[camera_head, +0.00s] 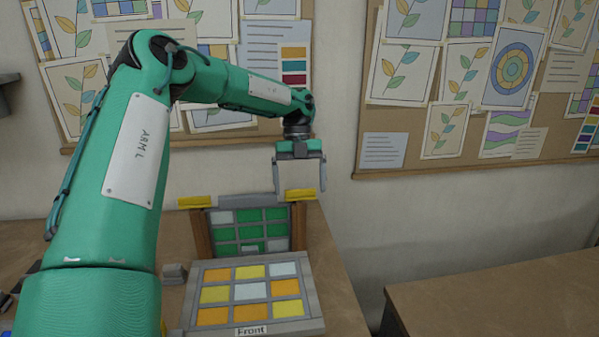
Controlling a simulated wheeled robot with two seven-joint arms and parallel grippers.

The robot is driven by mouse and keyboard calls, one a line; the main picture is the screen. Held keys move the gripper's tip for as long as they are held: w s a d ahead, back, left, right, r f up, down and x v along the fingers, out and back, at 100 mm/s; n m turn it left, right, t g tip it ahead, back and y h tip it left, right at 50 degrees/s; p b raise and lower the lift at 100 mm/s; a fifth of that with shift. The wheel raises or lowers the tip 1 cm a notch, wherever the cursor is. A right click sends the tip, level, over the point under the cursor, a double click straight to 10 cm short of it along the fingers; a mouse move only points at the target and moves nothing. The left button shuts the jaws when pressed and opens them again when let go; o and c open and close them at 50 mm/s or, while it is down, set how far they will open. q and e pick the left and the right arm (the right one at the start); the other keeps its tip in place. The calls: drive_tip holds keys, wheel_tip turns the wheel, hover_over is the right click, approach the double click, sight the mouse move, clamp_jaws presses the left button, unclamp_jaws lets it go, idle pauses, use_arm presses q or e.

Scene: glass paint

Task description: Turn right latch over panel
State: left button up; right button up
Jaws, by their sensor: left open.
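A panel of green and pale squares (250,228) stands upright in a brown wooden frame (299,232) at the back of the table. The right latch (301,195), a yellow bar, sits at the top of the frame's right post. A matching left latch (196,202) sits on the left post. My left gripper (301,190) points down, open, with its fingertips at about the right latch's height in the picture, one to each side of it. I cannot tell whether they touch it. My right gripper is not in view.
A grey-framed panel of orange, yellow and pale squares (250,291), labelled "Front", lies before the frame. A small grey block (174,272) is left of it. A second table (500,295) stands at right across a gap. Pinboards hang behind.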

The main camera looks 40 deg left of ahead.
use_arm(q)
drive_tip(key=v, duration=1.3)
drive_tip(key=shift+w+r, duration=0.15)
drive_tip(key=shift+r, duration=0.15)
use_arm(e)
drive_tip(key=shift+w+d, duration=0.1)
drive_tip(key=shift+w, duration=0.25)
